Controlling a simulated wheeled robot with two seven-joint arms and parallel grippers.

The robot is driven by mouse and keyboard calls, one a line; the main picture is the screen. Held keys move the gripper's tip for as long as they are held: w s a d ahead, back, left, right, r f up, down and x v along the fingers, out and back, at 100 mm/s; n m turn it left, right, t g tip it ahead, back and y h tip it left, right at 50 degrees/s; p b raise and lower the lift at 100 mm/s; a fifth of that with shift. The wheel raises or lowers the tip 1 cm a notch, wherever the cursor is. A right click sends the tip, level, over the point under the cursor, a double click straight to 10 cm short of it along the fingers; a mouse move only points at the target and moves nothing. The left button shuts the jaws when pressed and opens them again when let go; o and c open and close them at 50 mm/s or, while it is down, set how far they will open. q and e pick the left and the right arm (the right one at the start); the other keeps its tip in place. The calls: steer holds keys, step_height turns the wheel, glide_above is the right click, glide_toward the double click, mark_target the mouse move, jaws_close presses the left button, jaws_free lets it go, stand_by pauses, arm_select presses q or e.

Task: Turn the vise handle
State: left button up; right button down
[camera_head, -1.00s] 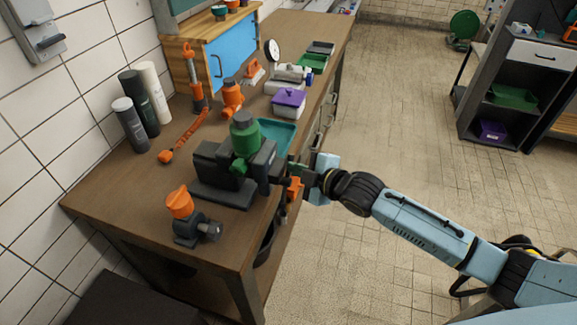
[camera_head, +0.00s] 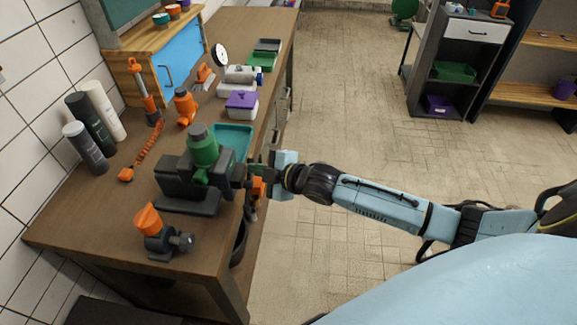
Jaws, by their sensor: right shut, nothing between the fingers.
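The dark grey vise (camera_head: 180,178) stands at the front edge of the wooden workbench, with a green bottle-like object (camera_head: 202,148) upright at its jaws. The orange vise handle (camera_head: 257,188) shows at the vise's right end, just beyond the bench edge. My right gripper (camera_head: 258,175) is at the handle, its fingers shut and close to it. I cannot tell whether they touch it. Part of the handle is hidden by the gripper. My left gripper is out of view.
An orange-topped valve fitting (camera_head: 150,220) stands near the bench's front corner. Tall canisters (camera_head: 103,108) stand by the wall. The floor at right is clear.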

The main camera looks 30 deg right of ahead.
steer(key=r+v, duration=0.1)
steer(key=v, duration=0.9)
steer(key=shift+s+r, duration=0.1)
steer(key=shift+s, duration=0.05)
